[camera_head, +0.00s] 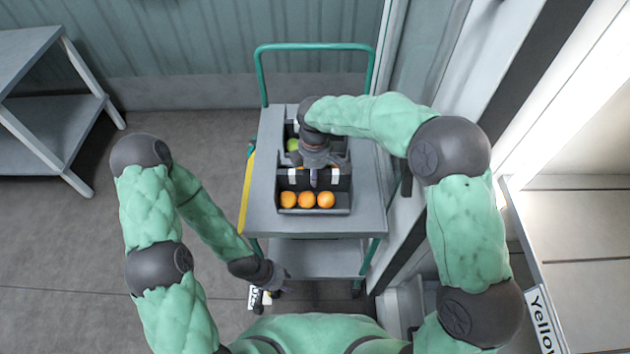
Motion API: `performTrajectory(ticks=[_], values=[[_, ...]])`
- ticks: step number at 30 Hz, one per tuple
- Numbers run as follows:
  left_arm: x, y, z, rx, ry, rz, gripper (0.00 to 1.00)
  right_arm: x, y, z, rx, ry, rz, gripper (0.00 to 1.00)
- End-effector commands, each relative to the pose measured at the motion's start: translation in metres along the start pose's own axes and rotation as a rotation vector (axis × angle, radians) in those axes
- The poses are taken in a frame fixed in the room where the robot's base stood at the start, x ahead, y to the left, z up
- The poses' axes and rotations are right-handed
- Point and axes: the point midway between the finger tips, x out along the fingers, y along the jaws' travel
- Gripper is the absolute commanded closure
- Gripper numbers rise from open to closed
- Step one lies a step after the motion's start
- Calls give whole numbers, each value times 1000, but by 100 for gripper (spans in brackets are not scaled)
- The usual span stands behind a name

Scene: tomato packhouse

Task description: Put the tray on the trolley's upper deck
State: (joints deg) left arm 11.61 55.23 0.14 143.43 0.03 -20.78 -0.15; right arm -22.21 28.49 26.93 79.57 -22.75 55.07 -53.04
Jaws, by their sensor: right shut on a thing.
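The dark grey tray (314,211) is over the trolley's upper deck (364,215), inside its edges. Whether it rests on the deck or hangs slightly above cannot be told. Its front compartment holds 3 orange tomatoes (306,200). A green tomato (293,145) shows in the back part; the rest there is hidden by my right gripper. My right gripper (314,180) points down at the tray's middle and is shut on the tray. My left gripper (276,284) hangs low in front of the trolley, away from the tray; its fingers are too unclear to read.
The trolley has a green push handle (314,46) at the back and a lower deck (315,260). A grey shelf table (45,130) stands at the left. A wall and door frame run close along the trolley's right side. A "Yellow" sign (541,318) marks a bench at right.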

Motion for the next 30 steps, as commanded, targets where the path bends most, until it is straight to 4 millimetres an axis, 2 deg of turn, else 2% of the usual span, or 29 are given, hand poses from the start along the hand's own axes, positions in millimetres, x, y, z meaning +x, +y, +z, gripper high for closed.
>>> performTrajectory(ticks=[5, 12, 24, 25, 27, 30], values=[[4, -2, 0, 0, 0, 0, 60, 9, 8, 2, 2, 1, 2, 100], [14, -5, -1, 0, 0, 0, 60, 39, 9, 2, 1, 0, 2, 100], [14, -5, -1, 0, 0, 0, 60, 42, 9, 2, 1, 1, 2, 100], [14, -5, -1, 0, 0, 0, 60, 43, 8, 2, 1, 0, 0, 65], [14, -5, -1, 0, 0, 0, 60, 43, 8, 2, 1, 0, 0, 47], [14, -5, -1, 0, 0, 0, 60, 43, 8, 2, 1, 0, 0, 47]])
